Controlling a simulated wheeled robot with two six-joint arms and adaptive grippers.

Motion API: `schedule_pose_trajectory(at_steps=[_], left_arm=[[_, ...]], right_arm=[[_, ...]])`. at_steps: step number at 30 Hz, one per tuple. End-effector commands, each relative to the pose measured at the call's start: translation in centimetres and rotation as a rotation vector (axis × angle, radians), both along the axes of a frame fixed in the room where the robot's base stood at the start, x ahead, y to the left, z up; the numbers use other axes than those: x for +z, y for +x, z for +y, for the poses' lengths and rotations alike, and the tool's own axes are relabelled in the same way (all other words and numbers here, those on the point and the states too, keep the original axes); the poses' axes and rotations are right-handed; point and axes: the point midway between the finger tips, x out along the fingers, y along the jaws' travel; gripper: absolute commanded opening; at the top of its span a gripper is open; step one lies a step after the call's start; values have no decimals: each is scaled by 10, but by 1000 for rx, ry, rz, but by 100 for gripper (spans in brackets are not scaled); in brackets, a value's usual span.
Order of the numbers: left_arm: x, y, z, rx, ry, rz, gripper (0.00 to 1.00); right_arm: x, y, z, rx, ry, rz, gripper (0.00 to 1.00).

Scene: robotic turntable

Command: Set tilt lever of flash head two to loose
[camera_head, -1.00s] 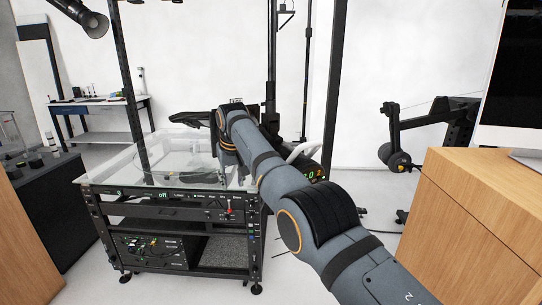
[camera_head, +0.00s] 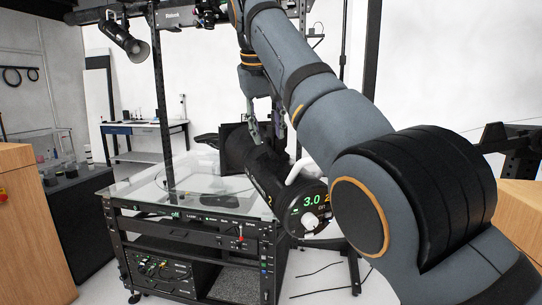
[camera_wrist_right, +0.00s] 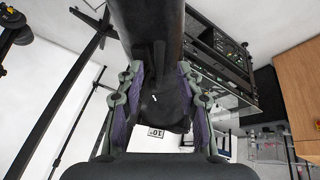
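Flash head two (camera_head: 290,185) is a black cylinder right of the glass turntable, with a green "3.0" and an orange "2" on its end face. My right gripper (camera_head: 265,135) points down at its top from above. In the right wrist view the dark flash head (camera_wrist_right: 152,25) fills the top middle. A thin dark part that looks like the tilt lever (camera_wrist_right: 158,58) lies between the fingertips of my right gripper (camera_wrist_right: 160,72). The fingers are well apart, with no clear contact on either side. The lever is hidden in the head view. My left gripper is out of view.
The glass-topped turntable (camera_head: 150,195) stands left of the flash head on a black equipment frame. A white curved handle (camera_head: 303,170) is beside the flash head. Black upright poles (camera_head: 162,100) rise nearby. Wooden cabinets (camera_head: 30,230) stand at both sides.

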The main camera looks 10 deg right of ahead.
Motion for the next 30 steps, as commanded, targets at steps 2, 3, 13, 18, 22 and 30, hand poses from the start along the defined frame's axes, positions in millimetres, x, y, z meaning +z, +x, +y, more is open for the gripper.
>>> schedule_pose_trajectory(at_steps=[2,3,13,18,22,30], left_arm=[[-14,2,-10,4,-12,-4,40],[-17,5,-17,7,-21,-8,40],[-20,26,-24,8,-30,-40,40],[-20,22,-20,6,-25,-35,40],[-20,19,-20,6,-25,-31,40],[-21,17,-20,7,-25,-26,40]], right_arm=[[-20,6,-2,0,0,2,36],[-25,9,-3,0,0,1,36],[-40,18,-6,1,0,-1,36],[-40,18,-6,1,1,-1,33],[-40,18,-5,1,1,-1,16],[-40,18,-5,1,1,-1,0]])
